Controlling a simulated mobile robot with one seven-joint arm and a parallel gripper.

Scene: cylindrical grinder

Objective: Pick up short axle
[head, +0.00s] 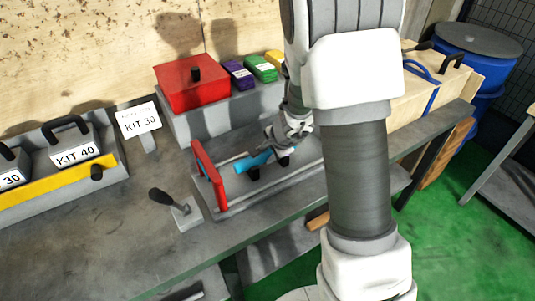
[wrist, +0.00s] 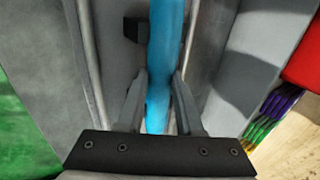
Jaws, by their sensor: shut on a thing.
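The short axle is a bright blue rod (head: 254,160) lying low in the grey fixture on the bench, with my gripper over its right part. In the wrist view the blue axle (wrist: 165,35) runs lengthwise from the top edge down between my fingers. My gripper (wrist: 160,80) is shut on the axle, one finger on each side. In the head view my gripper (head: 272,148) points down to the left and partly hides the axle's right end. I cannot tell whether the axle still touches its black supports (head: 253,173).
A red upright plate (head: 208,174) stands at the fixture's left end. A red box (head: 191,83) and coloured blocks (head: 263,68) sit behind. A lever (head: 172,205) stands front left. Kit boxes (head: 75,153) are farther left. A blue barrel (head: 478,50) stands right.

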